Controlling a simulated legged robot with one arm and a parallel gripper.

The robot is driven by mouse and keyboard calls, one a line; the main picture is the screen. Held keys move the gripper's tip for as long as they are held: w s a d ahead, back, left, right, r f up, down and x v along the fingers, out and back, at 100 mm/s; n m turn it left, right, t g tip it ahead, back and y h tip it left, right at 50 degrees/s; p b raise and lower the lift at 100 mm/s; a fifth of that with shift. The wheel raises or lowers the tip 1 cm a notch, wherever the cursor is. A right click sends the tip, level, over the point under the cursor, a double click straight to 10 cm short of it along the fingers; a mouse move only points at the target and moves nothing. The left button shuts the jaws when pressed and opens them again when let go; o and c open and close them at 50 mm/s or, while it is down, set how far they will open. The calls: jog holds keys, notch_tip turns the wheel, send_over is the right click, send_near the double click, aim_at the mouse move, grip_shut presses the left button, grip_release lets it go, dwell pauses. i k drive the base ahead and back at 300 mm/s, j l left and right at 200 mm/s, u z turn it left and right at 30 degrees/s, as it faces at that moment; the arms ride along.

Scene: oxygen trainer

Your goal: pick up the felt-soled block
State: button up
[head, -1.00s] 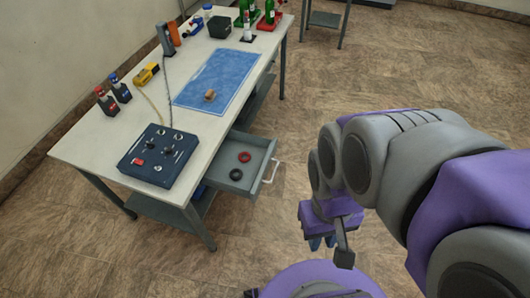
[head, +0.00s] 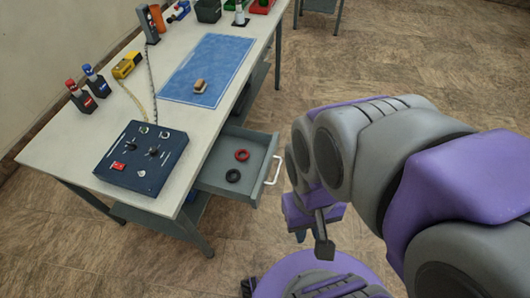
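A small tan block (head: 200,87), likely the felt-soled block, lies on the blue mat (head: 214,62) on the workbench. A darker band shows on it, but its sole is too small to make out. My gripper (head: 300,236) hangs low over the floor, to the right of the bench and its open drawer, well apart from the block.
An open drawer (head: 262,150) juts from the bench toward my arm, holding a red ring (head: 242,155) and a black ring (head: 233,175).

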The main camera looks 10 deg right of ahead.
aim_at(200, 86)
jog(key=u, duration=0.45)
jog(key=i+l+u, duration=0.1)
jog(key=u, duration=0.35)
jog(key=l+u, duration=0.2)
jog(key=u, duration=0.25)
jog(key=i+l+u, duration=0.1)
jog(key=l+u, duration=0.15)
jog(key=u, duration=0.15)
jog(key=l+u, duration=0.2)
jog(key=u, duration=0.25)
jog(key=l+u, duration=0.15)
jog(key=l, duration=0.35)
jog(key=k+l+u, duration=0.1)
jog(key=l, duration=0.35)
jog(key=k+l+u, duration=0.15)
jog(key=l, duration=0.35)
jog(key=i, duration=0.05)
